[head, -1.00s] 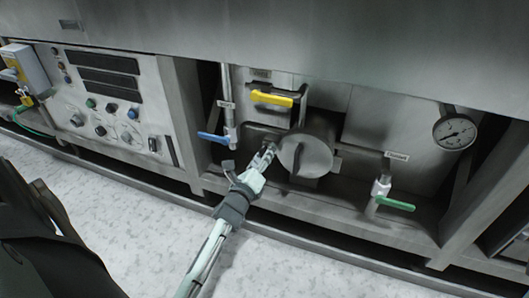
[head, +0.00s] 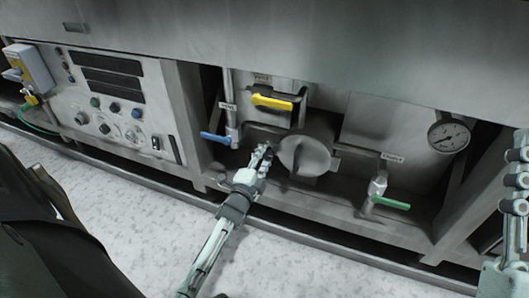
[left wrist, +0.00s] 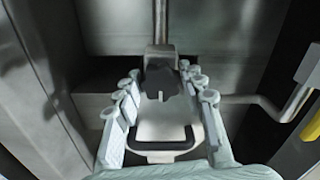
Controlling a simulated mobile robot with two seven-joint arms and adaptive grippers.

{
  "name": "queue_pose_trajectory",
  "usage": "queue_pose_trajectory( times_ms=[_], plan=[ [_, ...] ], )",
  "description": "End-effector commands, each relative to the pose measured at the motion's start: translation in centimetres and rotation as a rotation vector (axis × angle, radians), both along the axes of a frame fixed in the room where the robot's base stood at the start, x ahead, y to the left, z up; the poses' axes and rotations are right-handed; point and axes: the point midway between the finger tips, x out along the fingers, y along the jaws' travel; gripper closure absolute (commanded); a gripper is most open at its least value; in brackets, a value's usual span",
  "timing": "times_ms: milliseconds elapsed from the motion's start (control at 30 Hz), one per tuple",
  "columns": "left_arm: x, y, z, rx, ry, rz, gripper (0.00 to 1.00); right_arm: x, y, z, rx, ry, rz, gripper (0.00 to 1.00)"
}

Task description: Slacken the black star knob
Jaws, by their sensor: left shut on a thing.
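The black star knob (left wrist: 160,80) shows in the left wrist view as a dark lobed piece between the fingertips, at the lower end of a grey upright rod. My left gripper (left wrist: 161,74) is shut on it, with one finger on each side. In the head view my left gripper (head: 265,154) is just left of the round grey cover, and its fingers largely hide the knob. Part of my right gripper (head: 520,148) shows at the right edge of the head view, cut off, away from the knob.
Near the knob are a blue lever (head: 215,138), a yellow lever (head: 272,102) and the round grey cover (head: 305,154). A green lever (head: 391,203) and a pressure gauge (head: 448,136) are farther right. A control panel (head: 100,100) is at left. The floor in front is clear.

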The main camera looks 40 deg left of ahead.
Motion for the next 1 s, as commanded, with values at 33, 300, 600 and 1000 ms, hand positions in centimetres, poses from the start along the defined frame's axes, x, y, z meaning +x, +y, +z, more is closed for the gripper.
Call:
queue_pose_trajectory(
  times_ms=[33, 300, 600, 1000],
  plan=[
    [0.0, 0.0, 0.2, -0.042, -0.009, -0.001, 0.89, 0.2, 0.2, -0.1, -0.009, 0.027, 0.003, 0.60],
    [0.0, 0.0, 0.1, -0.292, -0.069, 0.000, 0.89, 1.4, 1.0, -2.0, -0.058, 0.178, 0.016, 0.60],
    [0.0, -0.1, -0.1, -0.568, -0.136, 0.000, 0.89, 2.0, 1.8, -4.2, -0.110, 0.331, 0.029, 0.60],
    [0.1, -0.2, -0.2, -0.937, -0.224, 0.000, 0.89, 3.8, 0.2, -9.9, -0.231, 0.587, -0.022, 0.60]
  ],
)
